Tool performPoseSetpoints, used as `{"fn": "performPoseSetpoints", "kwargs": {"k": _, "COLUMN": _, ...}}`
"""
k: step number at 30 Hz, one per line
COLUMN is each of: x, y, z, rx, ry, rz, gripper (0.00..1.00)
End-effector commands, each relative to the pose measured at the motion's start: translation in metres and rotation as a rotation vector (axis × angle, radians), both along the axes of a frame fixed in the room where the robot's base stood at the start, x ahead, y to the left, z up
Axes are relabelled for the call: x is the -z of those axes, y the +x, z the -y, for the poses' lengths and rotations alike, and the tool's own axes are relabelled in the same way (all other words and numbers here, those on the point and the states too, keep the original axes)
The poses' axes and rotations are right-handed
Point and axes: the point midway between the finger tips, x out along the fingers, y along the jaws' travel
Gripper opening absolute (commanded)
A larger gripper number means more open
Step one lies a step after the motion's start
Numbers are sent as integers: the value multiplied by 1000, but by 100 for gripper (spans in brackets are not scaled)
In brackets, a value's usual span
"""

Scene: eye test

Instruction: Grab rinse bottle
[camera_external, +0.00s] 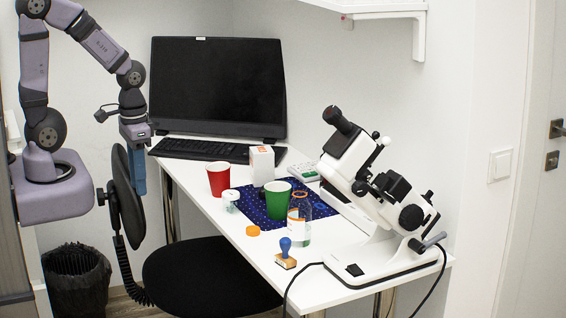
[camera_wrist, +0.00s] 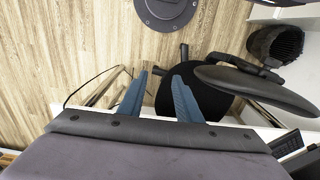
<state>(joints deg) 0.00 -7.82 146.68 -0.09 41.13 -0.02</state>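A clear bottle (camera_external: 299,222) with a pale band and an orange-tinted part, which looks like the rinse bottle, stands upright on the white desk. It is just right of a green cup (camera_external: 279,203). My gripper (camera_external: 139,188) hangs at the left, fingers down, beyond the desk's left edge and well apart from the bottle. In the wrist view my gripper (camera_wrist: 160,76) has its two blue fingers spread with nothing between them. The bottle is not visible in the wrist view.
On the desk (camera_external: 330,275) are a red cup (camera_external: 218,180), small jar (camera_external: 231,201), orange cap (camera_external: 253,231), blue-handled stamp (camera_external: 286,254), white box (camera_external: 262,163) and dark blue cloth (camera_external: 251,208). A large microscope (camera_external: 375,190) stands right. A black chair (camera_external: 125,190) is beside my gripper.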

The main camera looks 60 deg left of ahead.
Motion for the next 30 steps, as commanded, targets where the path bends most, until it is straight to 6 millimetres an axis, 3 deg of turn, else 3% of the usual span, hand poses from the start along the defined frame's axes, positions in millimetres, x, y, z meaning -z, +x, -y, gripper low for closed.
{"fn": "performPoseSetpoints", "kwargs": {"k": 8, "x": 0, "y": 0, "z": 0, "rx": 0, "ry": 0, "rz": 0, "gripper": 31}}
{"fn": "performPoseSetpoints", "kwargs": {"k": 12, "x": 0, "y": 0, "z": 0, "rx": 0, "ry": 0, "rz": 0, "gripper": 65}}
{"fn": "performPoseSetpoints", "kwargs": {"k": 13, "x": 0, "y": 0, "z": 0, "rx": 0, "ry": 0, "rz": 0, "gripper": 67}}
{"fn": "performPoseSetpoints", "kwargs": {"k": 23, "x": 3, "y": 2, "z": 1, "rx": 1, "ry": -2, "rz": 6, "gripper": 67}}
{"fn": "performPoseSetpoints", "kwargs": {"k": 26, "x": 12, "y": 11, "z": 5, "rx": 4, "ry": -8, "rz": 35, "gripper": 67}}
{"fn": "performPoseSetpoints", "kwargs": {"k": 30, "x": 37, "y": 41, "z": 18, "rx": 10, "ry": -29, "rz": 132, "gripper": 67}}
